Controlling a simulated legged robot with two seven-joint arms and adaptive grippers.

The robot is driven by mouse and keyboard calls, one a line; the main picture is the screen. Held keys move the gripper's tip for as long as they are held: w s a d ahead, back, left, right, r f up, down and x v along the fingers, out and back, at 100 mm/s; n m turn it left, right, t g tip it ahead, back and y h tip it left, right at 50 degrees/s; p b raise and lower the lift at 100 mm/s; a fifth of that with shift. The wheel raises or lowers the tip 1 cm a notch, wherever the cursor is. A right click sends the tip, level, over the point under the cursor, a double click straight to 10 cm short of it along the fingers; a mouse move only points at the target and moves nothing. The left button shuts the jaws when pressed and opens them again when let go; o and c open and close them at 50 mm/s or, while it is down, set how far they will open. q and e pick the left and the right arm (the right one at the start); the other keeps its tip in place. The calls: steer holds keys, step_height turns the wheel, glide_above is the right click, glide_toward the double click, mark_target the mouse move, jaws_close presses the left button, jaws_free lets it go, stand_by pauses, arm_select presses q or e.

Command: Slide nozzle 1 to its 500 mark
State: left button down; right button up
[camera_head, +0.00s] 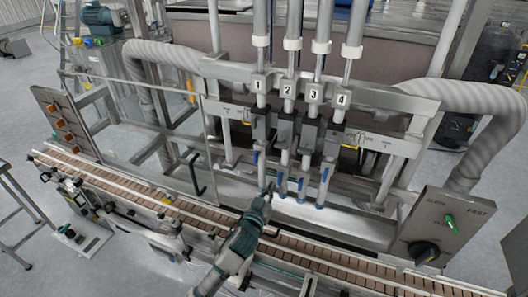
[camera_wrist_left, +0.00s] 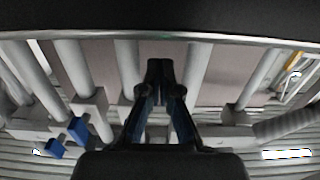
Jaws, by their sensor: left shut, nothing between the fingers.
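Nozzle 1 (camera_head: 262,165) is the leftmost of a row of upright metal nozzles, below the label "1" (camera_head: 259,84). It has a blue tip. Nozzle 2 (camera_head: 284,160) hangs close to its right, also with a blue tip. My left gripper (camera_head: 267,194) is shut and empty. In the head view its fingertips overlap the lower end of nozzle 1; I cannot tell whether they touch it. In the left wrist view the fingers (camera_wrist_left: 160,68) meet in front of blurred grey tubes. The 500 mark cannot be read. My right gripper is out of view.
Nozzles 3 (camera_head: 306,160) and 4 (camera_head: 326,172) stand further right. A brown slatted conveyor (camera_head: 150,195) runs below the nozzles. A control panel (camera_head: 440,225) with a green switch and black knob is at the right. Thick grey hoses (camera_head: 160,55) flank the frame.

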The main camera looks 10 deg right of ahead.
arm_select(q)
steer(key=p+v, duration=0.2)
steer(key=v, duration=0.4)
steer(key=shift+w+a+r+p, duration=0.1)
steer(key=shift+a+r+p, duration=0.05)
steer(key=shift+p, duration=0.25)
steer(key=shift+s+a, duration=0.2)
steer(key=shift+s, duration=0.2)
